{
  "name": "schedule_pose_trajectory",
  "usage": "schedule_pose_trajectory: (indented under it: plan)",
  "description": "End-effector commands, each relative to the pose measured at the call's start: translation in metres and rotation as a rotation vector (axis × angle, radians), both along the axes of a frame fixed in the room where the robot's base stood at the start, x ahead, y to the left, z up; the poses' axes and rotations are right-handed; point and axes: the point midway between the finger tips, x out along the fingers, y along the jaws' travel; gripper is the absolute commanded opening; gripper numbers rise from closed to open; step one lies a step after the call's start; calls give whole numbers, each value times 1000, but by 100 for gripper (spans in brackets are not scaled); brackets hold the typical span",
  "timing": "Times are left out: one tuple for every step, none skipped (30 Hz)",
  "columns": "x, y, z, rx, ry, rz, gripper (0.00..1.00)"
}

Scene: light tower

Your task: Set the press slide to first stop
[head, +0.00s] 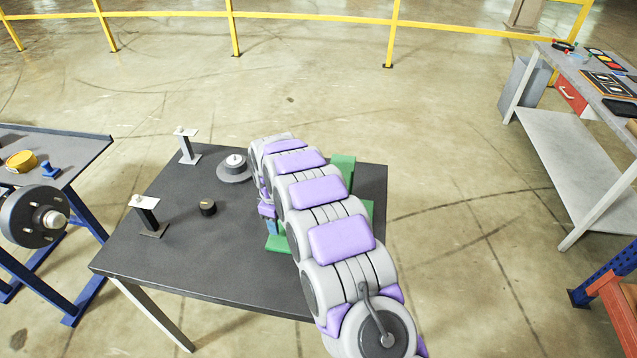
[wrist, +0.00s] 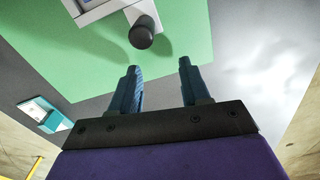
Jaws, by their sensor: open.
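The green press (head: 342,168) stands on the dark table, mostly hidden behind my arm in the head view. In the wrist view its flat green face (wrist: 180,35) fills the upper middle. A dark round knob (wrist: 141,36) sticks out from a pale grey slide part (wrist: 98,8) at the top edge of that view. My gripper (wrist: 160,68) is open and empty. Its two blue fingers point toward the green face, and the knob lies beyond the tips, nearer the left finger. I see no contact. The slide's stops cannot be made out.
The dark table (head: 150,255) also holds a black knob (head: 207,208), a grey round dial (head: 234,168) and two small posts (head: 150,215) (head: 187,146). A blue-legged bench (head: 85,150) stands left and a grey workbench (head: 560,140) right. Open floor and a yellow railing (head: 235,30) lie behind.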

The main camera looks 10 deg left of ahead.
Motion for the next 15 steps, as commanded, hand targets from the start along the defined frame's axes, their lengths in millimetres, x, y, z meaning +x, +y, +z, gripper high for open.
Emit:
schedule_pose_trajectory:
  plan:
    - [1, 9, -3, 1, -1, 3, 46]
    - [1, 14, -3, 1, -1, 3, 46]
    - [1, 20, -3, 1, -1, 4, 46]
    - [2, 24, -3, 0, 0, 3, 46]
    - [2, 28, -4, -1, 1, 2, 46]
    - [2, 33, -4, -1, 1, 2, 46]
    - [2, 38, -4, 0, 0, 2, 46]
    - [3, 42, -3, 1, -1, 1, 46]
    - [4, 38, 10, 1, -2, -2, 46]
    - [3, 38, 17, 1, -1, -2, 46]
    - [3, 38, 23, 1, -1, -1, 46]
    - [3, 37, 31, 1, 0, -1, 46]
    - [3, 37, 37, 2, -1, -2, 46]
    - [3, 37, 42, 3, -2, -2, 46]
    - [3, 37, 50, 5, -2, -2, 46]
